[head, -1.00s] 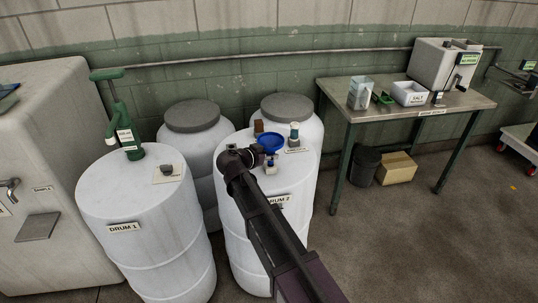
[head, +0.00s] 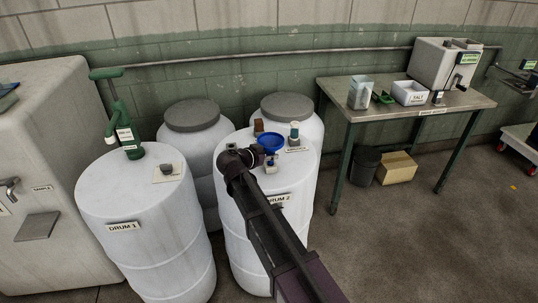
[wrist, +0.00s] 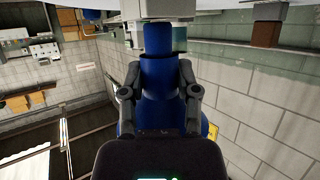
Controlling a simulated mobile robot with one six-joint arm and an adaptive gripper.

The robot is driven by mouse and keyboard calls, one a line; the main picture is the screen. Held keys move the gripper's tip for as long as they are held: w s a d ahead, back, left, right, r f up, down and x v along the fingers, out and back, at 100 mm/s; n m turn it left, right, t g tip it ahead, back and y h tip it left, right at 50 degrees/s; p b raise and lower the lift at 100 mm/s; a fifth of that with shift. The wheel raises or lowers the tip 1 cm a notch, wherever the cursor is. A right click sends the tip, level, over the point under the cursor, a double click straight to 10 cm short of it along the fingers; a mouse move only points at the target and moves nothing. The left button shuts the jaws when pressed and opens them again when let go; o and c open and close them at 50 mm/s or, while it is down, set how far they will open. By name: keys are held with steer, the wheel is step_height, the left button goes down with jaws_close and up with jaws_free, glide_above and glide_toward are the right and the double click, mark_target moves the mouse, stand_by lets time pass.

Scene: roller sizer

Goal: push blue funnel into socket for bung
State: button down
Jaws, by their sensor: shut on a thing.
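The blue funnel (head: 271,141) is upright, wide mouth up, over the top of Drum 2 (head: 235,200). My gripper (head: 264,157) is shut on it from the left side in the head view. In the wrist view, which is upside down, my gripper's fingers (wrist: 159,93) close on both sides of the funnel's neck (wrist: 158,75). The narrower blue stem (wrist: 158,38) runs to a pale fitting (wrist: 135,9) at the picture's top edge. The socket itself is hidden in the head view.
A brown block (head: 258,127) and a small teal-topped container (head: 294,133) stand behind the funnel. Drum 1 (head: 145,265), with a green hand pump (head: 126,135), is at left. A metal bench (head: 340,93) stands at right.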

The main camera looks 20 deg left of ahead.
steer(key=shift+f+b, duration=0.5)
steer(key=shift+f, duration=0.05)
steer(key=shift+c, duration=1.3)
jaws_free()
steer(key=shift+s, duration=0.1)
